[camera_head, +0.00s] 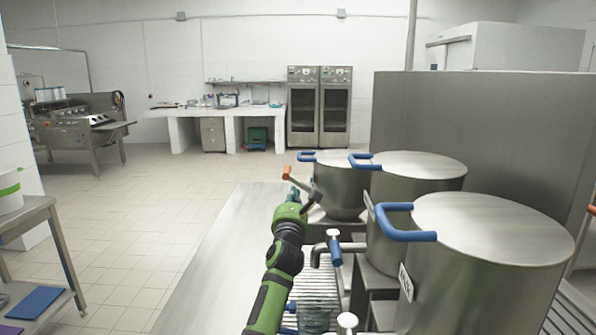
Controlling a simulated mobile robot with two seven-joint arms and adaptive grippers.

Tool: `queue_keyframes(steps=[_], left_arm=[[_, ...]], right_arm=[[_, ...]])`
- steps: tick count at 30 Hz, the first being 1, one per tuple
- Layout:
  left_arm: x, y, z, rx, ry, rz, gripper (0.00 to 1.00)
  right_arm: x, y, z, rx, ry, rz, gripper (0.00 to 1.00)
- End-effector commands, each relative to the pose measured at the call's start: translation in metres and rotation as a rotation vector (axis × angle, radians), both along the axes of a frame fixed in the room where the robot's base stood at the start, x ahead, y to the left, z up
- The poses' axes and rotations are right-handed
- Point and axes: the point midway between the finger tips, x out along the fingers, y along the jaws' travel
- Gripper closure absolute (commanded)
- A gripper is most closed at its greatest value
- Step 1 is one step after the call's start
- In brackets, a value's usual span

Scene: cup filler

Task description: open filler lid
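Several large steel filler pots stand in a row on the right, each with a flat metal top that looks closed. The near pot (480,285) has a blue handle (405,234) at its rim. The middle pot (410,185) and the far pot (342,190) also have blue rim handles (366,161). My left gripper (314,197), on a green and black arm, is beside the front of the far pot, below its rim. Its fingers are small and dark, so their opening is unclear. An orange-tipped lever (287,172) shows just beyond it. My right gripper is not in view.
A tap with a blue lever (335,250) sticks out left of the near pots, above a metal grate (315,290). A bare steel counter (215,265) lies left of my arm. A shelf cart (45,235) stands at far left. The tiled floor between is clear.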

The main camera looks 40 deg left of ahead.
Motion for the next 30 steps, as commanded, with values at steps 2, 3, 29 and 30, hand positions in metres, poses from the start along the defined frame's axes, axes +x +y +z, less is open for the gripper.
queue_keyframes(steps=[2,3,29,30], left_arm=[[0.01,0.008,0.005,-0.002,-0.002,0.001,1.0],[0.015,0.012,0.006,-0.002,0.0,0.002,1.0],[0.045,0.024,0.051,0.0,0.0,-0.001,1.0],[0.045,0.024,0.051,0.0,0.0,-0.001,1.0]], right_arm=[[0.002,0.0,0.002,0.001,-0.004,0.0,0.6],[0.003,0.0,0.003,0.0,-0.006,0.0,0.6],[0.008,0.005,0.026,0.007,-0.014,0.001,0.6],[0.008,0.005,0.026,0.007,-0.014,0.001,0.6]])
